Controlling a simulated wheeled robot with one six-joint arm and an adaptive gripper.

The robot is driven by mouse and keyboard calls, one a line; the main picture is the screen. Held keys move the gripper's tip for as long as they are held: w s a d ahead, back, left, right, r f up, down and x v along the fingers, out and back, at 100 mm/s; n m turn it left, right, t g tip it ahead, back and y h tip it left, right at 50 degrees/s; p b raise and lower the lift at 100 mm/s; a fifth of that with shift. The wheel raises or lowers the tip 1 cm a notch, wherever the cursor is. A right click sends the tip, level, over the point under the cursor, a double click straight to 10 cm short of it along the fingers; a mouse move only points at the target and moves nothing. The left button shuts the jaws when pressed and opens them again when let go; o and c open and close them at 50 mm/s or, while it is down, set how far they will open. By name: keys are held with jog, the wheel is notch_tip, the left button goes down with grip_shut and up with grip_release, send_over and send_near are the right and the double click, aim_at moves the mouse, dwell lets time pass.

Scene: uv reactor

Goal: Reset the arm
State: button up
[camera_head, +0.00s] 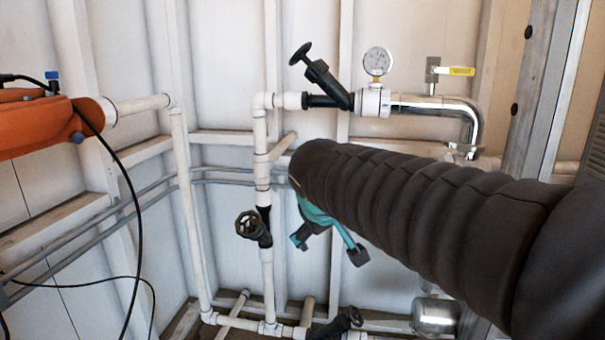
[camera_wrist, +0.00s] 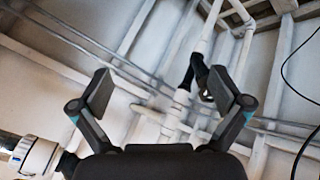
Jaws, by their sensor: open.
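My gripper (camera_head: 330,243) shows only partly in the head view, as teal and dark parts below the end of my dark sleeved arm. In the wrist view my gripper (camera_wrist: 167,92) is open, its two dark fingers wide apart with nothing between them. A black valve with a round handwheel (camera_head: 250,226) sits on a white vertical pipe, left of my gripper in the head view. The same kind of black valve (camera_wrist: 199,78) shows beyond the fingers in the wrist view, and I see no contact. My arm hides part of the piping behind it.
An orange cylindrical unit (camera_head: 45,125) with black cables is at the left. A pressure gauge (camera_head: 377,61), an upper black valve (camera_head: 328,84) and a yellow-handled valve (camera_head: 455,71) are along the top pipe. Another black valve (camera_head: 338,324) is low down. White-panelled walls stand close behind.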

jog(key=s+d+f+m, duration=0.2)
jog(key=s+d+f, duration=0.1)
jog(key=s, duration=0.4)
jog(key=s+d+f+m+g, duration=0.1)
jog(key=s+d+f, duration=0.3)
jog(key=s, duration=0.4)
jog(key=s+d+f+m+g+y, duration=0.1)
jog(key=s+d+f+m, duration=0.2)
jog(key=s+f, duration=0.3)
jog(key=shift+s+d, duration=0.65)
jog(key=shift+s, duration=0.1)
